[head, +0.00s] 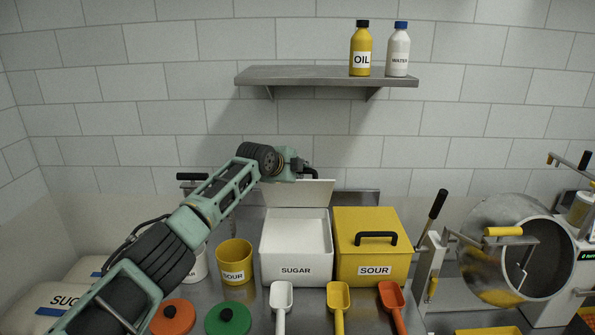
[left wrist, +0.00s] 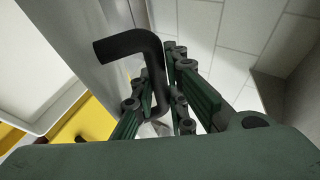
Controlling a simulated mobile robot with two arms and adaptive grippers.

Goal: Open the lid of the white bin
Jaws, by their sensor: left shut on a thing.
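The white bin (head: 318,262), labelled SUGAR, stands on the steel counter. Its lid (head: 305,193) is tilted up at the back, almost upright, and the bin's top is uncovered. My left gripper (head: 302,168) is at the top of the raised lid, shut on its black handle (head: 312,173). In the left wrist view the fingers (left wrist: 160,95) close on both sides of the bent black handle (left wrist: 130,47); the lid (left wrist: 103,30) is beside them. My right gripper is not in view.
The yellow SOUR bin (head: 350,268), closed, stands right beside the white bin. A yellow cup (head: 235,255) is at its left. Several scoops (head: 339,298) lie in front. A shelf (head: 310,76) with OIL and WATER bottles hangs above. A round metal machine (head: 510,240) is at right.

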